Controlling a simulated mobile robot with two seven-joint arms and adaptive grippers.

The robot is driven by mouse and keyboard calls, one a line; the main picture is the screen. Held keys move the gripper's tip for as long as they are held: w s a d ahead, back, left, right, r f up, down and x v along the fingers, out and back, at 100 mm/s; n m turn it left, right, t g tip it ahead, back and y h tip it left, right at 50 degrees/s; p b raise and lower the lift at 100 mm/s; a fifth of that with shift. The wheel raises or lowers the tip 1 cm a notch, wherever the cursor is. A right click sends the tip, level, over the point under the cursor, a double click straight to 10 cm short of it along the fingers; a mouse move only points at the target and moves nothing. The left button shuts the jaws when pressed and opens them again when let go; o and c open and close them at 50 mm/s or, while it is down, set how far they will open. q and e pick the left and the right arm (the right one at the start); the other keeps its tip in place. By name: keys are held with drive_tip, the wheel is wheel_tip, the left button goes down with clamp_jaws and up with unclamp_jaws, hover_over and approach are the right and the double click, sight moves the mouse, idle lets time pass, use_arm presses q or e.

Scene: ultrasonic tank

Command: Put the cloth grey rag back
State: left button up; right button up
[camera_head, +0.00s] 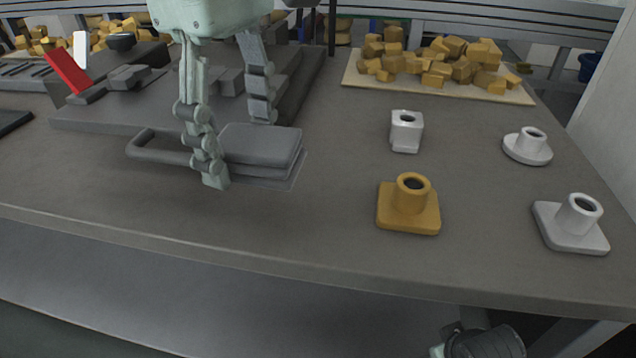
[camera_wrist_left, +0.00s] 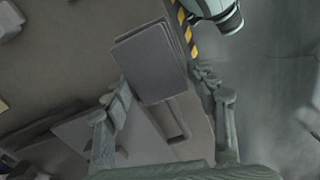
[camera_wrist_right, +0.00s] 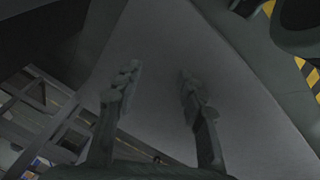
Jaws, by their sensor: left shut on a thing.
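The grey rag (camera_head: 262,142) is a folded, layered grey cloth with a loop at its left end, over the worktable (camera_head: 320,215). A thin outlined patch shows under its right side. My left gripper (camera_head: 240,149) comes down from above, with one finger at the rag's near side and the other at its far side, and is shut on it. In the left wrist view, the rag (camera_wrist_left: 150,62) lies between the fingers (camera_wrist_left: 163,82). Whether it touches the table is unclear. My right gripper (camera_wrist_right: 158,76) shows in the right wrist view, fingers apart and nothing between them.
A yellow flanged part (camera_head: 408,212) and white parts (camera_head: 405,133), (camera_head: 528,147), (camera_head: 573,225) stand to the right. A board of yellow blocks (camera_head: 440,65) lies at the back. A grey platform (camera_head: 100,118) and a red piece (camera_head: 67,72) are behind left. The front table strip is clear.

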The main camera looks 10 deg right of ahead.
use_arm(q)
hover_over(315, 200)
wheel_tip(315, 200, down, 5)
drive_tip(key=shift+s+a+r+p, duration=0.1)
drive_tip(key=shift+a+r+p, duration=0.1)
drive_tip(key=shift+p, duration=0.15)
drive_tip(key=shift+d+f, duration=0.2)
wheel_tip(315, 200, down, 4)
drive_tip(key=shift+r, duration=0.1)
use_arm(e)
drive_tip(key=shift+a+x, duration=0.15)
drive_tip(key=shift+x, duration=0.6)
drive_tip(key=shift+a+x, duration=0.2)
drive_tip(key=shift+x, duration=0.55)
use_arm(q)
drive_tip(key=shift+f, duration=0.2)
drive_tip(key=o, duration=1.3)
drive_tip(key=shift+o, duration=1.2)
use_arm(e)
drive_tip(key=shift+s+r, duration=0.4)
drive_tip(key=shift+r, duration=0.05)
